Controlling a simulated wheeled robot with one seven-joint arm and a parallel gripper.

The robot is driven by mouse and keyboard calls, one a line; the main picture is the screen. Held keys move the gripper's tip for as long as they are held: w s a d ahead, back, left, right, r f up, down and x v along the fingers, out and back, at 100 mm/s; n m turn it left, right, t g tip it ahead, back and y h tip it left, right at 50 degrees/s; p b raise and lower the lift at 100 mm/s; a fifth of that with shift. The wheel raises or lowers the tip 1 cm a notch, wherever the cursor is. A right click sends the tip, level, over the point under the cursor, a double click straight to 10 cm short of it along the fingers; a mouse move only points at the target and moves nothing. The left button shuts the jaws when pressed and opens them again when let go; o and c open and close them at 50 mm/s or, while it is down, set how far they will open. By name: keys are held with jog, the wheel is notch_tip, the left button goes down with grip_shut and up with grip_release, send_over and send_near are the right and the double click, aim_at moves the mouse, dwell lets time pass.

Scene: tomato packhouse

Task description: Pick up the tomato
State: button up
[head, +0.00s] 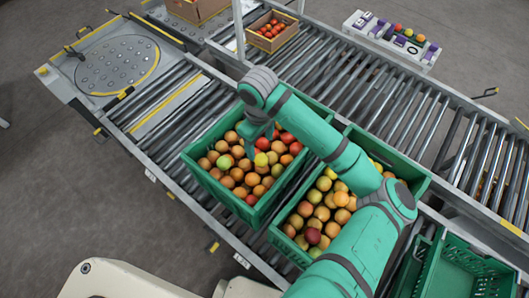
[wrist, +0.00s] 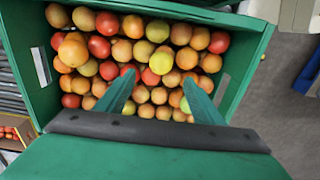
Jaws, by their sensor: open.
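Many tomatoes, red, orange and yellow-green, fill a green crate (head: 213,178); the crate also shows in the wrist view (wrist: 240,84). My gripper (head: 257,144) hangs over the crate in the head view, pointing down. In the wrist view my gripper (wrist: 160,80) is open, its two green fingers spread over the tomatoes with nothing held between them. A yellow-green tomato (wrist: 161,63) lies just beyond the fingertips, about midway between them. Which tomato is meant, I cannot tell. The fingers and my arm hide some tomatoes.
A second green crate of tomatoes (head: 412,178) stands close on the right, partly behind my arm. An empty green crate (head: 466,270) is at lower right. The crates stand on a roller conveyor (head: 155,145). A cardboard box of tomatoes (head: 272,42) sits behind.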

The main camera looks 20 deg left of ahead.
aim_at(261, 156)
jog(key=f, duration=0.3)
jog(key=shift+s+f, duration=0.3)
jog(key=shift+f, duration=0.05)
jog(key=shift+w+f, duration=0.2)
jog(key=shift+f, duration=2.45)
jog(key=shift+c, duration=0.6)
jog(key=c, duration=0.7)
